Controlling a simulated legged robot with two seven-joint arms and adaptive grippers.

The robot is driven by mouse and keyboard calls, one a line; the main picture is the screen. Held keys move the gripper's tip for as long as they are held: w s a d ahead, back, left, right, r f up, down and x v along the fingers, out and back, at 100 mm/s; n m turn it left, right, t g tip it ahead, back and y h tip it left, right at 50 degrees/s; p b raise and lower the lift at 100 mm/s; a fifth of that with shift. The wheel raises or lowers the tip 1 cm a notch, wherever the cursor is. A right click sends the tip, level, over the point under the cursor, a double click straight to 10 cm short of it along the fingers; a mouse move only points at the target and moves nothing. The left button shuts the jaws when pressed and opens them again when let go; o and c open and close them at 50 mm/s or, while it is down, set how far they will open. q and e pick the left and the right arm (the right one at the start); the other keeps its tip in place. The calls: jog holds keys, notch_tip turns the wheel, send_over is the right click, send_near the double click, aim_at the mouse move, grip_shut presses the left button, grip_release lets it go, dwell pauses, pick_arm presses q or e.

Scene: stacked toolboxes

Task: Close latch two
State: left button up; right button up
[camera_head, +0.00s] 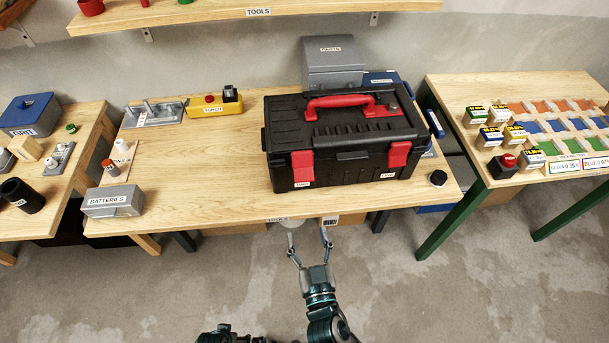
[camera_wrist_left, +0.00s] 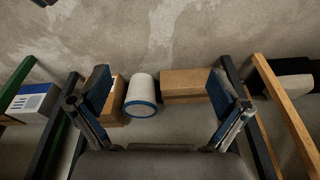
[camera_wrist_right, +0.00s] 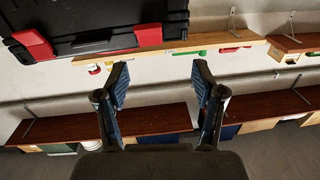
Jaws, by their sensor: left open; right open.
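The black toolbox (camera_head: 340,143) with a red handle (camera_head: 340,101) stands on the wooden bench, its lid down. Its front has a red left latch (camera_head: 302,163) and a red right latch (camera_head: 399,154). My right gripper (camera_head: 308,240) is open and empty in front of the bench edge, apart from the toolbox. My left gripper (camera_wrist_left: 160,85) is open and empty, low down.
A grey batteries box (camera_head: 113,201), a yellow torch box (camera_head: 214,104) and a grey tray (camera_head: 154,113) are on the bench's left part. A black knob (camera_head: 438,178) lies right of the toolbox.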

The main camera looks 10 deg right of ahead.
jog(key=d, duration=0.1)
send_near(304, 175)
jog(key=shift+h, duration=0.4)
jog(key=w, duration=0.9)
jog(key=shift+w+a+f, duration=0.15)
jog(key=shift+a+f, duration=0.2)
pick_arm(q)
jog(key=shift+f, duration=0.75)
pick_arm(e)
jog(key=shift+w, duration=0.3)
